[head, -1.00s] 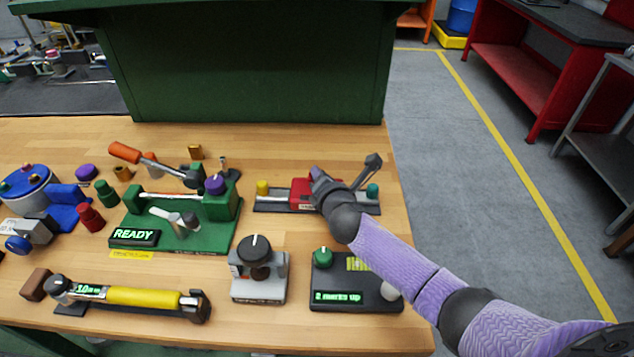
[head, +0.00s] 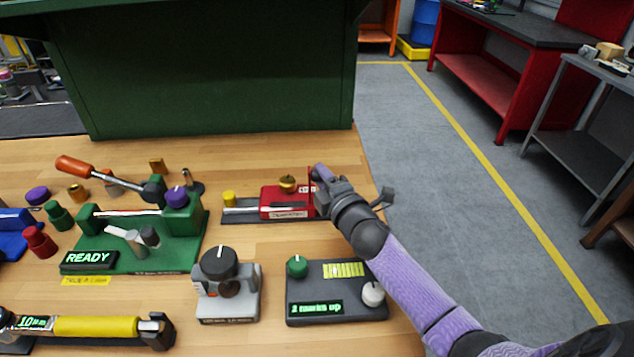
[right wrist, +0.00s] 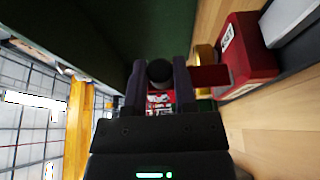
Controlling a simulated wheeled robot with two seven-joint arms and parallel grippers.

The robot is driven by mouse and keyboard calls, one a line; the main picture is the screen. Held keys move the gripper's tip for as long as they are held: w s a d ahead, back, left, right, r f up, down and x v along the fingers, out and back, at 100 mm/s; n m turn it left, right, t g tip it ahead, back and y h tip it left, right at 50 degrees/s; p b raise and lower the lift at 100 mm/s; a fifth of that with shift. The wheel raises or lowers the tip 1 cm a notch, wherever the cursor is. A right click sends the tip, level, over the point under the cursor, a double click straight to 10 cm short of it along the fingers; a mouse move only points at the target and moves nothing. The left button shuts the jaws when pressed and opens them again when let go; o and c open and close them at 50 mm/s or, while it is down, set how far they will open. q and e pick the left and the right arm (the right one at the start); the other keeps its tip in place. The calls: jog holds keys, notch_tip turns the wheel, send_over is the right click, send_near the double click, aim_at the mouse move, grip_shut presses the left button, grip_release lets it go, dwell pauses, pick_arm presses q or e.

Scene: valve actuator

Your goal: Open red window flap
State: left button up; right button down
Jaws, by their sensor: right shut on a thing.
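The red device (head: 280,203) sits on a dark rail on the table, with a brass-coloured knob (head: 287,184) on top. A thin red flap (head: 310,190) stands upright at its right end; the flap also shows in the right wrist view (right wrist: 212,77). My right gripper (head: 322,178) is at the flap, on its right side. In the right wrist view its fingers (right wrist: 160,82) close around a small dark round knob (right wrist: 160,70) beside the flap. The knob's join to the flap is hidden. My left gripper is out of view.
A green fixture marked READY (head: 130,255) stands to the left. A grey dial unit (head: 225,290) and a dark panel (head: 330,308) with green and white knobs are in front. A green cabinet (head: 220,70) rises behind. The table's right edge is close to my arm.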

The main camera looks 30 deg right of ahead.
jog(key=shift+s+d+f+m, duration=0.15)
jog(key=shift+d+m, duration=0.1)
jog(key=shift+m, duration=0.15)
dwell(0.3)
jog(key=shift+c, duration=2)
grip_release()
jog(key=s+p, duration=0.1)
jog(key=s, duration=0.8)
jog(key=shift+s+a+f, duration=0.15)
jog(key=shift+s+a, duration=0.1)
jog(key=shift+s, duration=0.15)
